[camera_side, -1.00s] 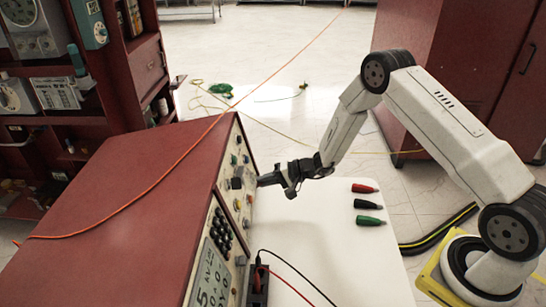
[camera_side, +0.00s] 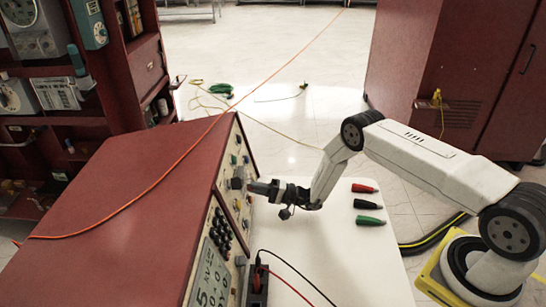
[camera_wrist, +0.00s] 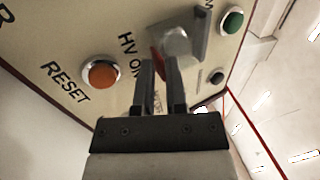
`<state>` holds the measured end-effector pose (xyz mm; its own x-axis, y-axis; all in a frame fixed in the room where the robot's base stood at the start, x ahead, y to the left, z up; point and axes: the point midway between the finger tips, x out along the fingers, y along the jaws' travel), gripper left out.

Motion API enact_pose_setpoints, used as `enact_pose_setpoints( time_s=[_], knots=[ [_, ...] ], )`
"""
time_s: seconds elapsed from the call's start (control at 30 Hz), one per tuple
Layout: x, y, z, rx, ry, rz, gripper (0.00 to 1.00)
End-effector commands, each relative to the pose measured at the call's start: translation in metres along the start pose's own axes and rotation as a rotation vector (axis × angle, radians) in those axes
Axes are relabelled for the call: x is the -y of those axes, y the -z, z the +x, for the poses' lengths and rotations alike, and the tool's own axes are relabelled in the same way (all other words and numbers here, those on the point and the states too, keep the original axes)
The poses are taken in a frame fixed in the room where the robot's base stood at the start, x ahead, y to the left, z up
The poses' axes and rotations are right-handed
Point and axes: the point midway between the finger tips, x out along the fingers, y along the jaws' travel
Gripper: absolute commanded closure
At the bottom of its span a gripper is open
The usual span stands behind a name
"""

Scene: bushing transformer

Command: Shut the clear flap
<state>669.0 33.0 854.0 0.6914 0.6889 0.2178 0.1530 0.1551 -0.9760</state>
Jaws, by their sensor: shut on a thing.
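The clear flap (camera_wrist: 178,44) is a greyish see-through cover on the front panel by the "HV ON" lettering in the wrist view. It stands out from the panel, and a red part (camera_wrist: 158,62) shows beside it, between my fingertips. In the side view the flap is a small grey shape (camera_side: 238,183) on the panel. My gripper (camera_wrist: 160,66) is at the flap, its two fingers nearly together with a narrow gap. It is shut on the clear flap, though the contact itself is mostly hidden by the fingers. In the side view my gripper (camera_side: 252,186) reaches the panel from the right.
An orange RESET button (camera_wrist: 102,74), a green button (camera_wrist: 232,20) and a small black knob (camera_wrist: 217,77) surround the flap. Red, black and green plugs (camera_side: 367,204) lie on the white table (camera_side: 330,260). Black and red leads (camera_side: 290,270) cross the table front.

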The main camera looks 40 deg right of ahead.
Motion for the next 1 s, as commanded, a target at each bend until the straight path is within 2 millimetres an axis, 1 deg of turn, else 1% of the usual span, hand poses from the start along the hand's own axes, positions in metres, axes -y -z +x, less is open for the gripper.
enact_pose_setpoints(
  time_s=[0.03, 0.47, 0.5, 0.57, 0.6, 1.0],
  knots=[
    [-0.0018, -0.0012, 0.0031, 0.003, 0.001, -0.001, 1.00],
    [-0.0025, -0.0018, 0.0057, 0.006, 0.006, -0.003, 1.00],
    [-0.0024, -0.0019, 0.0058, 0.006, 0.006, -0.003, 0.74],
    [-0.0020, -0.0018, 0.0058, 0.007, 0.007, -0.003, 0.54],
    [-0.0018, -0.0018, 0.0059, 0.007, 0.008, -0.003, 0.50],
    [-0.0013, -0.0007, 0.0036, 0.003, 0.010, -0.002, 0.50]
  ],
)
